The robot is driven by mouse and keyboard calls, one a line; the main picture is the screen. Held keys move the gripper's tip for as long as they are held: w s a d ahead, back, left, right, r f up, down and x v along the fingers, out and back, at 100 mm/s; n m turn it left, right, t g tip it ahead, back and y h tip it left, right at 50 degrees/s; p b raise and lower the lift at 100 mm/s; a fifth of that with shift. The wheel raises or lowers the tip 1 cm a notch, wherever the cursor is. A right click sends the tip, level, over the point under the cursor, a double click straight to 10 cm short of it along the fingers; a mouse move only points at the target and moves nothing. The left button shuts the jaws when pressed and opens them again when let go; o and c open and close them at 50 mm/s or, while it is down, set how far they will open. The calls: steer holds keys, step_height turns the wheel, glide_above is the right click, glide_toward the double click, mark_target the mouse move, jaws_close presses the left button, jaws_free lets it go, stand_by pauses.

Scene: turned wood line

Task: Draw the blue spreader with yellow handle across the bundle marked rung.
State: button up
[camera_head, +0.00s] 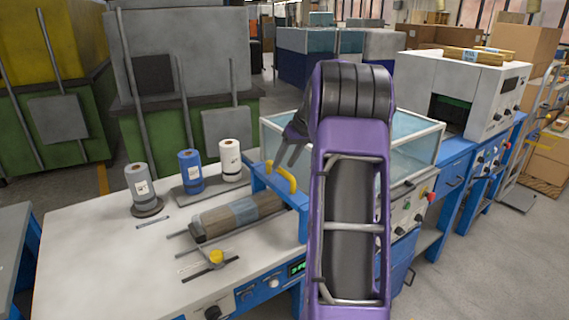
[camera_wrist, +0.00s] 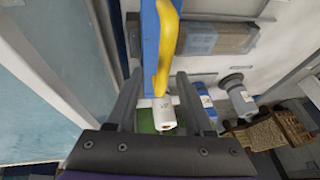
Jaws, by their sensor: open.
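The blue spreader (camera_head: 299,201) with its yellow handle (camera_head: 281,177) stands at the right end of the bundle on the worktable. The bundle (camera_head: 265,205) is a lying brown wooden bundle with a grey-blue band; any marking is unreadable. My gripper (camera_head: 286,163) is open, just above the yellow handle, its fingers pointing down. In the wrist view the handle (camera_wrist: 167,45) runs between the open fingers (camera_wrist: 160,76); I cannot tell whether they touch it. The blue bar (camera_wrist: 150,40) and the bundle (camera_wrist: 230,37) also show there. My arm hides part of the spreader's right side.
Grey, blue and white rolls (camera_head: 230,160) stand behind the bundle. A glass-walled tank (camera_head: 416,142) stands close to the right of my gripper. A yellow knob (camera_head: 216,257) sits at the front of the table. The table's left side (camera_head: 90,250) is clear.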

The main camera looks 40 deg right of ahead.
steer(key=p+v, duration=0.1)
steer(key=v, duration=1.5)
steer(key=shift+r, duration=0.15)
steer(key=shift+s, duration=0.1)
